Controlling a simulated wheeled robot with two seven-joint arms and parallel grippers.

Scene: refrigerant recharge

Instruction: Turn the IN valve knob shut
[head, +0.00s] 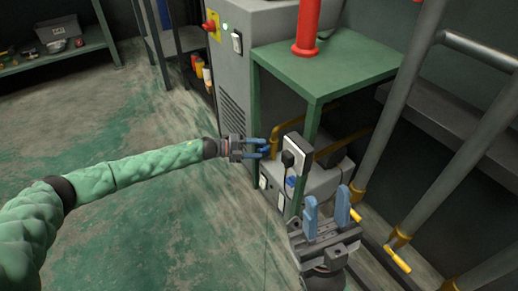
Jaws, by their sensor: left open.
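My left gripper (263,148) reaches in from the left with its blue fingers apart, close to the brass pipe (276,142) by the grey machine under the green table. It appears empty. No label reading IN can be made out, so I cannot tell which part is the IN valve knob. A small blue part (291,183) shows on the front of the grey machine (318,185), right of and below my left gripper. My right gripper (327,210) stands at the lower middle, its two blue fingers pointing up and apart, with nothing seen between them.
The green table (325,62) carries a red cylinder (307,28) and overhangs the machine. A white socket box with a black plug (296,155) is near the table leg. Grey pipes with yellow handles (397,260) stand at the right. The floor at left is clear.

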